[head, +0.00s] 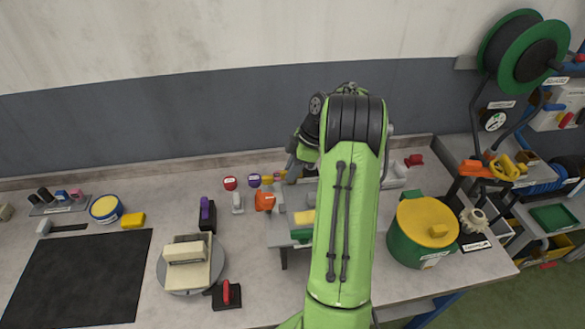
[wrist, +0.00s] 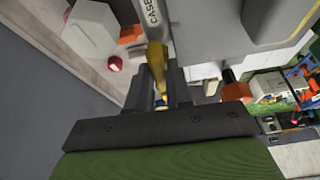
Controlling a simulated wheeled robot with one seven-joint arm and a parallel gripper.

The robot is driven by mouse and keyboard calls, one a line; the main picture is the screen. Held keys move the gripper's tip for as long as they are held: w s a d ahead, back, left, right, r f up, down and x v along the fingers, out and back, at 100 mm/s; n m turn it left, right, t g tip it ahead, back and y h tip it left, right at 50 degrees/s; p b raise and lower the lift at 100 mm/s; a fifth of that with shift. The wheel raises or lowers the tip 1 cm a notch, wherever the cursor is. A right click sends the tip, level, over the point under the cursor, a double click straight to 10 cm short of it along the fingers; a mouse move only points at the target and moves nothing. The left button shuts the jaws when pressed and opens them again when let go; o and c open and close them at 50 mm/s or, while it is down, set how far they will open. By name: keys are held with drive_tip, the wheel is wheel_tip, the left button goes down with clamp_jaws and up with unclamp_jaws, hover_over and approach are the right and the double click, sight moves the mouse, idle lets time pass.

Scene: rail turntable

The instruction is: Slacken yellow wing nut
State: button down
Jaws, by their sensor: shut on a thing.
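The yellow wing nut (wrist: 157,62) shows in the wrist view as a yellow piece between the fingers, beside a grey body with lettering that reads "CASE". My gripper (wrist: 159,84) is shut on it, with one dark finger on each side. A small blue and yellow bit shows lower between the fingers. In the head view my green arm covers the middle of the bench, and my fingertips and the held wing nut cannot be made out there.
Red (head: 230,183) and purple (head: 254,180) knobs stand at the back of the bench, left of my arm. A green drum with a yellow lid (head: 427,222) stands to the right. A round turntable (head: 217,262) and black mat (head: 80,280) lie to the left.

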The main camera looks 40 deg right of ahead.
idle(0.4)
drive_tip(key=c, duration=1.1)
unclamp_jaws()
